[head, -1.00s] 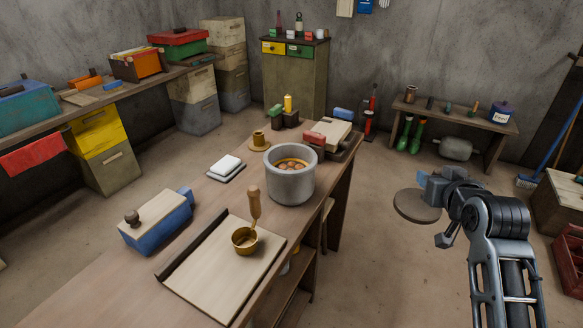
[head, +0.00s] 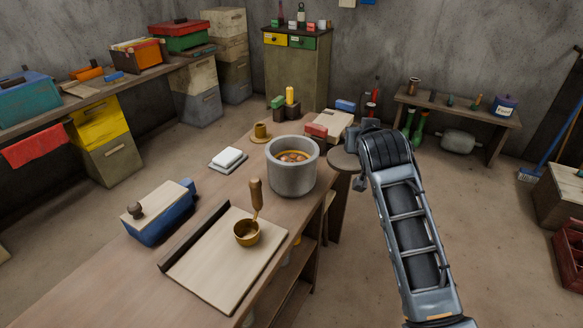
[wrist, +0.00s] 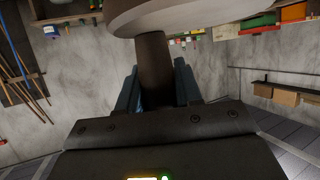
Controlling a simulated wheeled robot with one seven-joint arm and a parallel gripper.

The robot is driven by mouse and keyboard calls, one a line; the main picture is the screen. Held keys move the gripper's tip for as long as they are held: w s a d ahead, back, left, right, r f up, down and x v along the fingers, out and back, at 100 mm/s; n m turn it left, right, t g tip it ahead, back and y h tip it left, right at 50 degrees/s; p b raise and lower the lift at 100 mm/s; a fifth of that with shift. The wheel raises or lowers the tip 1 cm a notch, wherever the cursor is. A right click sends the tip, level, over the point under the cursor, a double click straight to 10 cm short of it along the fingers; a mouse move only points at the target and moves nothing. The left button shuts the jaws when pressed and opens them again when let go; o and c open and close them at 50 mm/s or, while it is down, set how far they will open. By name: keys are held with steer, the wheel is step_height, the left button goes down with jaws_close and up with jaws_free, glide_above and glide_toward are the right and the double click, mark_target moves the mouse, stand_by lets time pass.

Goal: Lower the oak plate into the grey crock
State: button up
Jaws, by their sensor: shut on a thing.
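The grey crock (head: 292,178) stands upright on the workbench, its open top showing orange-brown contents with round lumps. The oak plate (head: 341,160) is a round brown disc, held in the air just right of the crock's rim in the picture, beyond the bench edge. My gripper (head: 352,140) is largely hidden behind my own arm in the head view. In the wrist view, its two blue-grey fingers (wrist: 155,80) are shut on the plate's dark stem, and the plate's pale disc (wrist: 185,14) shows at the top edge.
Red and grey blocks (head: 318,130) and a pale box stand behind the crock.

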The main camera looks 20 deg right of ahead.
steer(key=w+a+f+b, duration=0.1)
steer(key=w+a+b, duration=0.8)
steer(key=w, duration=0.5)
steer(key=shift+w+a+f+b, duration=0.2)
steer(key=shift+a+b, duration=0.15)
steer(key=shift+a, duration=0.5)
steer(key=shift+w, duration=0.1)
steer(key=shift+w+d+b, duration=0.35)
steer(key=shift+w+b, duration=0.15)
steer(key=shift+w, duration=0.15)
steer(key=shift+f, duration=0.1)
steer(key=shift+f+b, duration=1.55)
steer(key=shift+f, duration=0.65)
steer(key=shift+f+b, duration=0.55)
steer(key=shift+f, duration=0.3)
